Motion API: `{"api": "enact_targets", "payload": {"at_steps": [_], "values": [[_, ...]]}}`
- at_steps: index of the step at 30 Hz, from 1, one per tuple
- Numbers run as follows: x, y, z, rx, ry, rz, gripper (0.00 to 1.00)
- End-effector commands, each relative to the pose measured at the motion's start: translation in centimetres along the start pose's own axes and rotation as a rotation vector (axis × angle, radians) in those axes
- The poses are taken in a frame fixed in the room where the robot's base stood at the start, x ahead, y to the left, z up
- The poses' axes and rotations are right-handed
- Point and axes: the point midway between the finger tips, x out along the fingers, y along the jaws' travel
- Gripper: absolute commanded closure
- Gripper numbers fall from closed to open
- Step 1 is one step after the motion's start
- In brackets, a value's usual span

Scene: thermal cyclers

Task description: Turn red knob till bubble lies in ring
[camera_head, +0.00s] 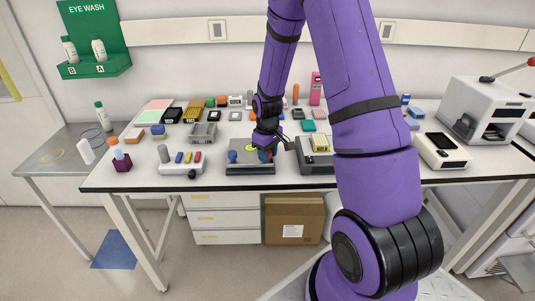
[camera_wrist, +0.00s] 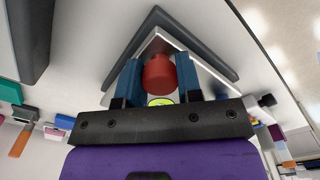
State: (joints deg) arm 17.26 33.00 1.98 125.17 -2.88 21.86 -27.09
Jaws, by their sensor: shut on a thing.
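The red knob (camera_wrist: 159,76) stands at a corner of a light plate with a dark base below it. My gripper (camera_wrist: 160,66) has its two blue fingers on opposite sides of the knob and is shut on it. A yellow-green bubble level (camera_wrist: 160,102) shows just beyond the knob, partly hidden by the gripper body; I cannot tell where its bubble lies. In the head view the levelling device (camera_head: 249,170) sits at the table's front edge, with a blue knob (camera_head: 232,155) at its left.
A white block with coloured pieces (camera_head: 180,169) stands left of the device. A dark-based instrument with a yellow top (camera_head: 318,145) stands close on its right. Racks and small boxes fill the back of the table. A white machine (camera_head: 485,110) is at far right.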

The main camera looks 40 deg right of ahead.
Motion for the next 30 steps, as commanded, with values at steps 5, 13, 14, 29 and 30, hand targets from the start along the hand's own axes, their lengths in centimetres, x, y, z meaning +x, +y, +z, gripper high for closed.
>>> {"api": "enact_targets", "payload": {"at_steps": [5, 13, 14, 29, 30], "values": [[-0.04, 0.06, -0.05, -0.056, 0.002, 0.001, 0.91], [-0.03, 0.04, -0.06, -0.084, 0.001, 0.001, 0.91], [-0.03, 0.04, -0.05, -0.084, 0.001, 0.001, 0.91], [-0.01, 0.03, -0.02, -0.083, 0.000, 0.000, 0.42], [-0.01, 0.03, -0.02, -0.083, 0.000, 0.000, 0.42]]}}
